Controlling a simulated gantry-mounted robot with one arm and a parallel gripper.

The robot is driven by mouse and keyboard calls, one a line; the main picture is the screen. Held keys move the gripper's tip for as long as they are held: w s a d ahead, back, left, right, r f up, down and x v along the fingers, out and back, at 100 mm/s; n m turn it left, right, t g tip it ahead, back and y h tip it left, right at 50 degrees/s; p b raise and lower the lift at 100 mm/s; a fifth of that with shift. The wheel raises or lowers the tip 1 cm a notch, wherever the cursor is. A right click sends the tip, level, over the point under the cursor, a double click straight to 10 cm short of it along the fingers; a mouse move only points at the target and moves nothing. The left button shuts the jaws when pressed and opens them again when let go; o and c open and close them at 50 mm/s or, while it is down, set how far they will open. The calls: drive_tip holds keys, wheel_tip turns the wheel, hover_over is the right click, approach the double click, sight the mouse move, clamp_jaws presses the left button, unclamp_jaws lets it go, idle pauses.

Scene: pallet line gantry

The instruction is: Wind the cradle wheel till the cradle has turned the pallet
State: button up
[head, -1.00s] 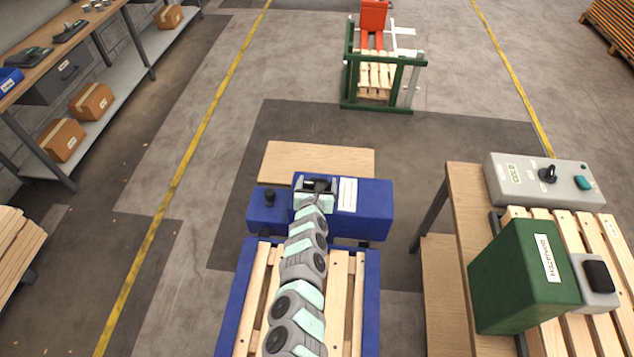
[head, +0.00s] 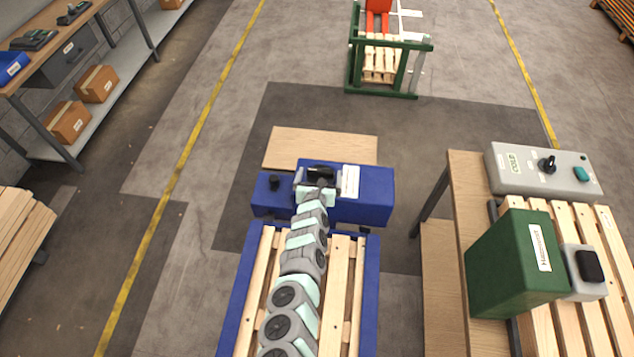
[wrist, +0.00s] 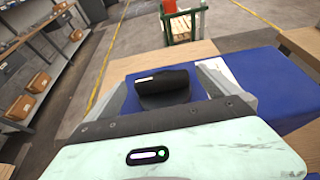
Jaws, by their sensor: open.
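A green frame (head: 407,93), which looks like the cradle, stands on the floor at the top of the head view. A slatted wooden pallet (head: 378,75) sits inside it, with a red upright part above. I cannot make out a wheel for certain; white bars show beside the frame. My gripper (wrist: 160,90) is open, its fingers on either side of a black cylindrical handle (wrist: 165,80). The handle is over a blue machine body (head: 365,205). I cannot tell whether the fingers touch it.
Blue rails (head: 372,290) and wooden slats lie under my arm. At right, a bench holds a green box (head: 505,270) and a grey control box (head: 525,172) with a black knob. Shelving with cartons (head: 97,83) is at left. Open floor lies between the blue body and green frame.

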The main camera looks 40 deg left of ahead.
drive_tip(key=shift+s+d+r+p, duration=0.4)
drive_tip(key=shift+d+p, duration=0.1)
drive_tip(key=shift+p, duration=0.1)
drive_tip(key=p+v, duration=0.2)
drive_tip(key=p, duration=0.1)
drive_tip(key=p+v, duration=0.2)
drive_tip(key=p, duration=0.1)
drive_tip(key=shift+a+r+p, duration=0.15)
drive_tip(key=shift+r+p, duration=0.15)
drive_tip(key=shift+p, duration=0.1)
drive_tip(key=s+d+p, duration=0.1)
drive_tip(key=p, duration=0.1)
drive_tip(key=shift+s+d+p, duration=0.15)
drive_tip(key=shift+s+p, duration=0.2)
drive_tip(key=shift+s, duration=0.05)
drive_tip(key=shift+s+r, duration=0.1)
